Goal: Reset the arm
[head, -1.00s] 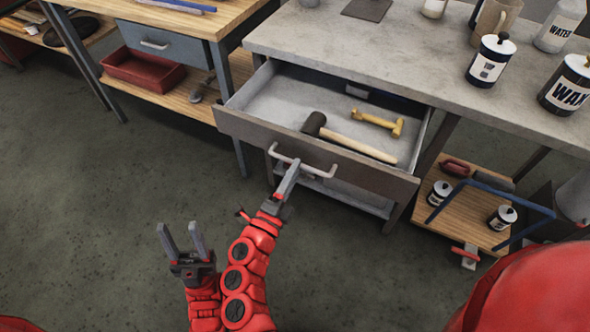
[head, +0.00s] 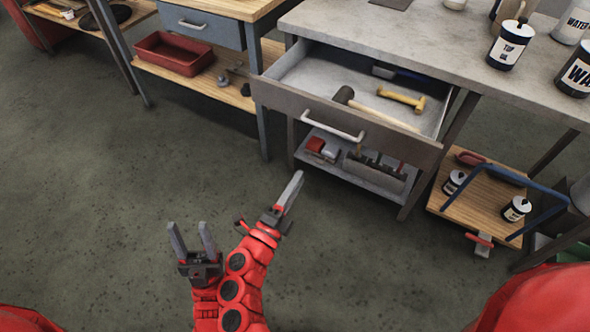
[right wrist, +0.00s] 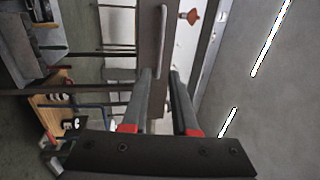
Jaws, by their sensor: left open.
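My left gripper (head: 192,238) is open and empty above the floor, fingers pointing up in the head view. My right gripper (head: 291,190) is beside it to the right, seen edge-on, and apart from the drawer handle (head: 333,127). In the right wrist view, a gap shows between the right gripper's fingers (right wrist: 161,74), with nothing held. The drawer (head: 350,124) under the grey workbench is pulled open. A mallet (head: 375,108) and a yellow hammer (head: 402,98) lie in it.
The grey workbench (head: 430,35) carries labelled cans. Its lower shelf (head: 372,178) holds a red item and a tool rack. A low wooden cart (head: 470,205) stands right. A wooden table with a red tray (head: 173,54) stands left. The floor (head: 100,190) before me is clear.

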